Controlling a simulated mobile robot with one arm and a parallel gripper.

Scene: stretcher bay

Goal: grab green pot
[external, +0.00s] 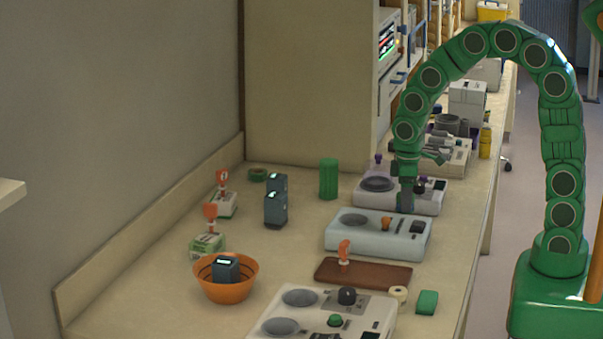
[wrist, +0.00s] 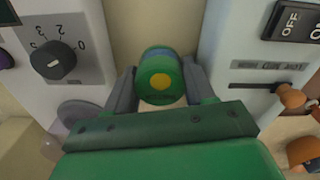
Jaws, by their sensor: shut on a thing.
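My gripper (external: 405,203) points down between two flat appliances on the counter. In the wrist view, my gripper (wrist: 160,82) has its two grey fingers closed on either side of a small round green pot (wrist: 158,70) with a blue band and a yellow disc facing the camera. The pot's lower part is hidden. In the external view I cannot make the held pot out behind the gripper. A separate ribbed green cylinder (external: 328,179) stands upright on the counter, left of the gripper and apart from it.
A pale blue appliance (external: 378,235) stands in front of the gripper and a white one (external: 372,203) behind it, leaving a narrow gap. A brown board (external: 363,274), an orange bowl (external: 226,291) and a green block (external: 427,302) lie nearer.

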